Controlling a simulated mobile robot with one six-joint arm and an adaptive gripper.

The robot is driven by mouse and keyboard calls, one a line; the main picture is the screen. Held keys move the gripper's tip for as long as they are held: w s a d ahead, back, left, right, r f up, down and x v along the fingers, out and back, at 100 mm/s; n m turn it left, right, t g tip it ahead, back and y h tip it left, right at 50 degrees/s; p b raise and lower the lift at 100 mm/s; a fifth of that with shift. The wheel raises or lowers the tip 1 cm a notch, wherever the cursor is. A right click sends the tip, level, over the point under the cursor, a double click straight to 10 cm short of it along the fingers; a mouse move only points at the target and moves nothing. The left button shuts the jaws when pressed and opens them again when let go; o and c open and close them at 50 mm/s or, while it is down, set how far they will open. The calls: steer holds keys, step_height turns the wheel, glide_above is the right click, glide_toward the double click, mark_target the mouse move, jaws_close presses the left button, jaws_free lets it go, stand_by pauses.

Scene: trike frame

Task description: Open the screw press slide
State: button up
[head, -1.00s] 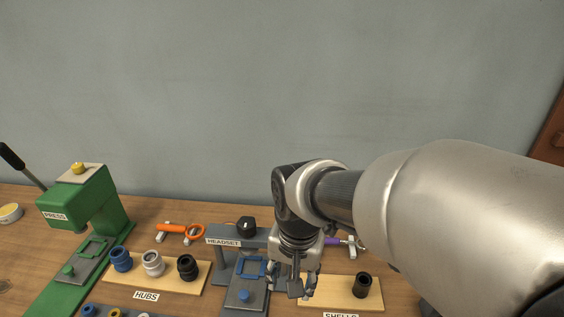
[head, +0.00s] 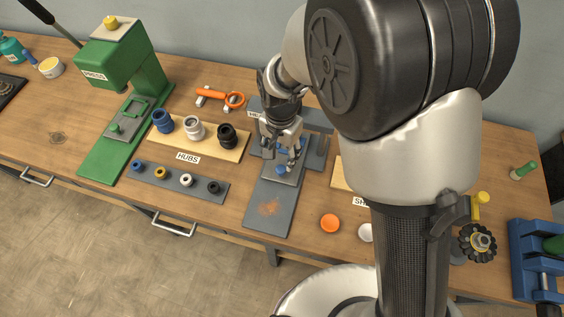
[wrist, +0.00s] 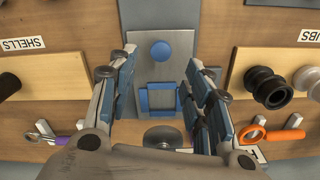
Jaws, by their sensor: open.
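The screw press, labelled HEADSET (head: 256,114), is grey and stands mid-table, largely hidden behind my arm in the head view. Its slide is a grey plate with a blue knob (wrist: 161,50) and a blue square frame (wrist: 158,98), both clear in the wrist view. In the head view the knob (head: 281,170) shows just below my gripper (head: 283,150). In the wrist view my gripper (wrist: 162,82) is open and empty, its fingers either side of the slide. The knob lies beyond the fingertips, apart from them. The dark round screw top (wrist: 167,137) shows lower in the wrist view.
A hubs board (head: 178,142) with several hubs lies left of the press, and a shells board (wrist: 62,62) on its other side. A green press (head: 125,60) stands further left. An orange-handled tool (head: 221,98) lies behind the hubs. The grey base's front (head: 268,208) is clear.

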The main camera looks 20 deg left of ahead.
mark_target(281, 168)
step_height(281, 168, down, 7)
steer(key=shift+r+b, duration=0.2)
steer(key=shift+b, duration=0.4)
jaws_close()
stand_by(0.4)
